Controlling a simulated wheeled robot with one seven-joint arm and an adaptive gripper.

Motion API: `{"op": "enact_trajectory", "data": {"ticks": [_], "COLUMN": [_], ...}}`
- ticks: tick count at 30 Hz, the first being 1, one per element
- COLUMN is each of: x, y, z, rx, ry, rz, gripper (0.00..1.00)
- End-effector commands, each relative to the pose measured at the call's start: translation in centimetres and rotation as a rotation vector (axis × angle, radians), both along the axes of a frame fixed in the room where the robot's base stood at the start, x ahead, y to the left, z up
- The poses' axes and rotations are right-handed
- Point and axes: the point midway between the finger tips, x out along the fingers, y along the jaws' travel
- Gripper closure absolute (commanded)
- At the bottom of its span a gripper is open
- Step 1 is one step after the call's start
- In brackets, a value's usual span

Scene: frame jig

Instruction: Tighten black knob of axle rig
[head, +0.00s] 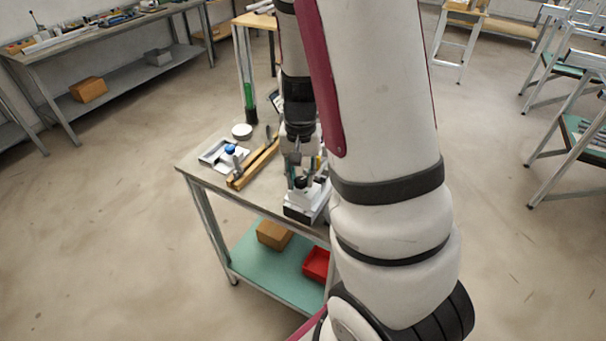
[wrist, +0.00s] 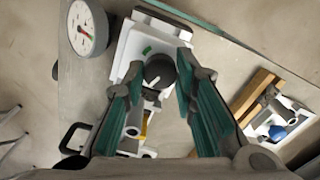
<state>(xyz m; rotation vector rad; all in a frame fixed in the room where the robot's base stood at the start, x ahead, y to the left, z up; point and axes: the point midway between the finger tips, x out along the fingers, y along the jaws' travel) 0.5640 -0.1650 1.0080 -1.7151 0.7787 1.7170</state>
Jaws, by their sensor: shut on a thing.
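The axle rig is a white block-like fixture (wrist: 125,48) on the small workbench, with a green mark beside its black knob (wrist: 158,70). The knob is round with a white pointer line. My gripper (wrist: 159,62) has its two teal-lined fingers on either side of the knob and is shut on it, seen from above. In the head view, my gripper (head: 302,170) points down over the rig (head: 298,212) near the front edge of the bench. My arm hides the right side of the bench there.
A round dial gauge (wrist: 86,28) lies beside the rig. A wooden bar (wrist: 256,92) and a grey-white fixture with a blue knob (wrist: 277,132) are on the other side. The bench's lower shelf (head: 262,262) holds a cardboard box (head: 274,234) and a red bin (head: 316,264).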

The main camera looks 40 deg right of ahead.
Motion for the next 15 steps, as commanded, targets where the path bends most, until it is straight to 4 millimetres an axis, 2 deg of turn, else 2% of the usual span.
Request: {"op": "enact_trajectory", "data": {"ticks": [15], "x": [-0.02], "y": [0.01], "z": [0.15], "rx": [-0.001], "ry": [-0.002], "rz": [-0.492], "gripper": [1.00]}}
